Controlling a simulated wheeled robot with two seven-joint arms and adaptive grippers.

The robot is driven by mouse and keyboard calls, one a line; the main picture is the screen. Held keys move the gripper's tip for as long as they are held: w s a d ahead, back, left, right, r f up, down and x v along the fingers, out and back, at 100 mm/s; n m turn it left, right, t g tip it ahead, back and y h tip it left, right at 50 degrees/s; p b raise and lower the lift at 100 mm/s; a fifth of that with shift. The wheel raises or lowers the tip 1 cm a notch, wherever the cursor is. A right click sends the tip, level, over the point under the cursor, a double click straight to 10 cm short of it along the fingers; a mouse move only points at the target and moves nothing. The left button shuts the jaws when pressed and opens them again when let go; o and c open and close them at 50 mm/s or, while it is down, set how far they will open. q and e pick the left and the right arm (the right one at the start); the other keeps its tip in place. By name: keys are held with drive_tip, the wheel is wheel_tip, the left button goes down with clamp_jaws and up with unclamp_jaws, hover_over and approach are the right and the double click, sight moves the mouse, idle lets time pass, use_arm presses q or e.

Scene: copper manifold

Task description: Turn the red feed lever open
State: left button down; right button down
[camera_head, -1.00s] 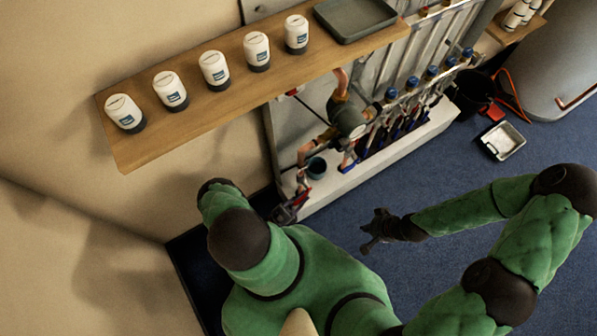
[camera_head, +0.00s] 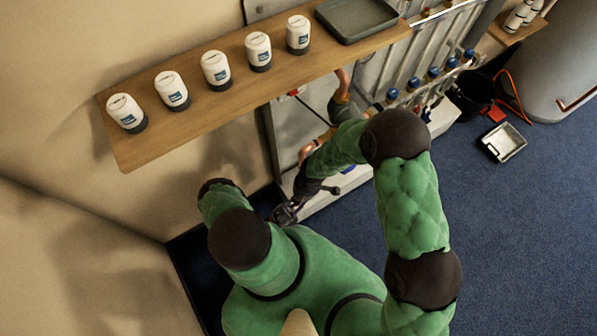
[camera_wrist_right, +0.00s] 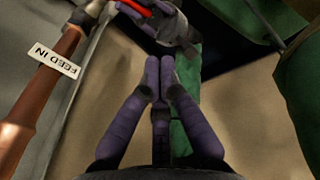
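The red feed lever (camera_wrist_right: 136,8) shows as a short red strip at the top of the right wrist view, between the fingers of my left gripper (camera_wrist_right: 160,20). I cannot tell whether those fingers grip it. In the head view, my left gripper (camera_head: 287,212) is at the manifold's near left corner, and the lever is not clearly visible. My right gripper (camera_wrist_right: 159,65) has its fingertips together with nothing seen between them. It points towards the left gripper, a short gap away. In the head view the right gripper (camera_head: 305,185) is partly hidden by its arm.
A copper pipe (camera_wrist_right: 50,92) with a white FEED IN tag (camera_wrist_right: 55,62) runs along the left of the right wrist view. A wooden shelf (camera_head: 195,118) with several white jars and a grey tray (camera_head: 355,32) overhangs the manifold. Blue floor at right is mostly free.

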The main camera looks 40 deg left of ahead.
use_arm(q)
drive_tip(key=shift+a, duration=0.1)
use_arm(e)
wheel_tip(320, 180, down, 13)
drive_tip(key=w+a+n, duration=0.1)
drive_tip(key=a, duration=0.1)
drive_tip(key=shift+f, duration=0.15)
idle(0.3)
drive_tip(key=shift+w+a, duration=0.1)
